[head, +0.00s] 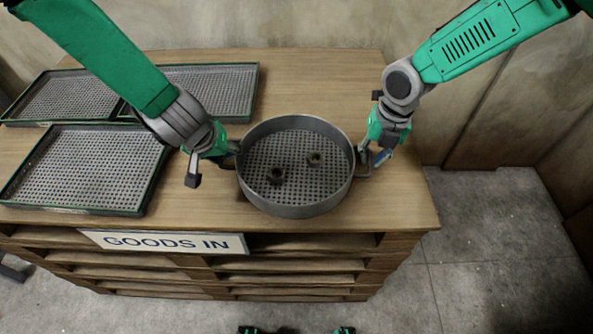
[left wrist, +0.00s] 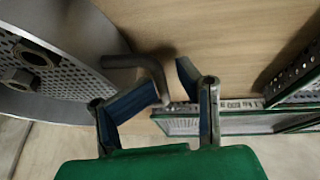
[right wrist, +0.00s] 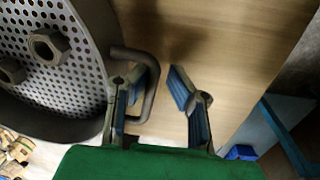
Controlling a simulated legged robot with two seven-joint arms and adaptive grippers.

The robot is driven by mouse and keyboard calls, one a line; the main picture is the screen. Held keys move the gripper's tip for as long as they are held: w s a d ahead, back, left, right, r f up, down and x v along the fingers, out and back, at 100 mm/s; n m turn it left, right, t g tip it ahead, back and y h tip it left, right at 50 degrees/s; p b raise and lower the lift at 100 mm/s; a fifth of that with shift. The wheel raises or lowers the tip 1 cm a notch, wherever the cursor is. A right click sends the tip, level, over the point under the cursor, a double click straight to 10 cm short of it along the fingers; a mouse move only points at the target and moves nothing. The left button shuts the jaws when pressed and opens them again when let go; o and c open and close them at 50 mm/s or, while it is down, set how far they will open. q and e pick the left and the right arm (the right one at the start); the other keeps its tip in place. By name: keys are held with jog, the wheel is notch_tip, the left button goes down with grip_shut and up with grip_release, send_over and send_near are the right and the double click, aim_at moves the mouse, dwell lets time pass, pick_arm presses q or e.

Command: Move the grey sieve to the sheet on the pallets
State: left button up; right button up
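The grey sieve (head: 296,208) is a round pan with a perforated floor and a bar handle on each side. It stands on the wooden sheet (head: 395,205) on top of the pallets (head: 300,268). Two nuts (head: 276,175) (head: 314,159) lie inside it. My left gripper (head: 213,164) is open at the left handle (left wrist: 152,72); in the left wrist view the handle's bar lies between the parted fingers. My right gripper (head: 373,157) is open at the right handle (right wrist: 152,80); one finger overlaps the handle loop and the other is outside it. Contact is unclear.
Green-rimmed perforated trays (head: 85,168) (head: 68,96) (head: 210,90) stand on the left and back of the sheet. A GOODS IN sign (head: 170,242) hangs on the front edge. Bare sheet lies behind the sieve. Concrete floor (head: 480,230) is clear to the right.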

pick_arm(q)
jog(key=shift+o, duration=1.3)
pick_arm(e)
jog(key=shift+r, duration=0.1)
jog(key=shift+a, duration=0.1)
pick_arm(q)
jog(key=shift+s+r, duration=0.1)
jog(key=shift+r, duration=0.05)
jog(key=shift+r, duration=0.25)
pick_arm(e)
jog(key=shift+a, duration=0.1)
jog(key=shift+r, duration=0.1)
pick_arm(q)
jog(key=v, duration=1.1)
pick_arm(e)
notch_tip(320, 180, up, 12)
jog(key=d, duration=0.1)
jog(key=shift+d+f, duration=0.2)
jog(key=shift+d, duration=0.05)
pick_arm(q)
jog(key=shift+s, duration=0.25)
pick_arm(e)
jog(key=shift+s+f, duration=0.1)
jog(key=shift+s, duration=0.1)
